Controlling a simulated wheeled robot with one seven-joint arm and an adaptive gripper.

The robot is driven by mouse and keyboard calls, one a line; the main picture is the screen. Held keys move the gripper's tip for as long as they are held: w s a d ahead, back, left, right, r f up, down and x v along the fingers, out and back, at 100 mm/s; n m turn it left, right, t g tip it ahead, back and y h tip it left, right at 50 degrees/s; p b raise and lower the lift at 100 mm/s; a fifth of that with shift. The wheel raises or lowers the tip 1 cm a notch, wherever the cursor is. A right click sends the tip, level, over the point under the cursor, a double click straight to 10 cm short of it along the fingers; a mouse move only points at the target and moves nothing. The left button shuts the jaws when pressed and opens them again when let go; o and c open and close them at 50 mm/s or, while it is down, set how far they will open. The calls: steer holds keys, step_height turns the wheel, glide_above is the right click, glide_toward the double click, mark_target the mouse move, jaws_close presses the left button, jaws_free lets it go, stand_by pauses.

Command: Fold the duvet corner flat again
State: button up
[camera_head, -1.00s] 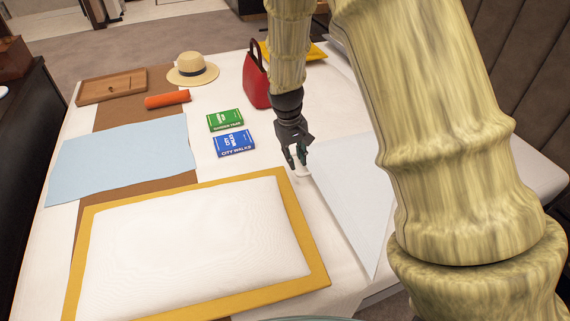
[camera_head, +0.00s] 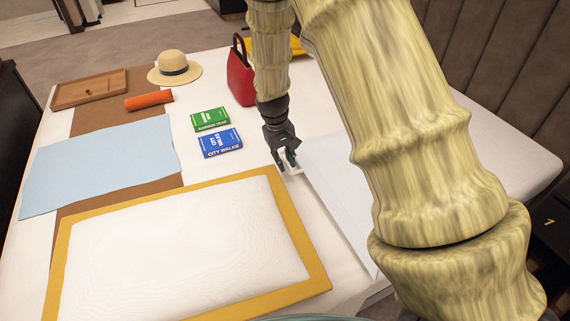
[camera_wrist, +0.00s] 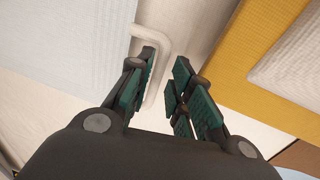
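A pale blue-white flat panel (camera_head: 340,185), which looks like the duvet corner, lies to the right of my gripper on the bed. It also shows at the left of the wrist view (camera_wrist: 65,50). A white loop handle (camera_wrist: 163,42) stands at its edge; it shows small in the head view (camera_head: 293,170). My gripper (camera_head: 286,164) points down at the handle. In the wrist view my gripper's fingers (camera_wrist: 160,90) are apart, with the handle's bar between them, close to the left finger. The right finger is clear of it.
A white pillow (camera_head: 190,240) with a yellow border (camera_head: 290,225) lies left of my gripper. Blue (camera_head: 220,143) and green (camera_head: 210,119) books, a red bag (camera_head: 240,78), a straw hat (camera_head: 174,65), an orange roll (camera_head: 148,100), a wooden tray (camera_head: 90,90) and a light-blue cloth (camera_head: 100,165) lie beyond.

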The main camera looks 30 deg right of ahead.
steer(key=shift+d+f, duration=0.15)
steer(key=shift+f, duration=0.7)
jaws_close()
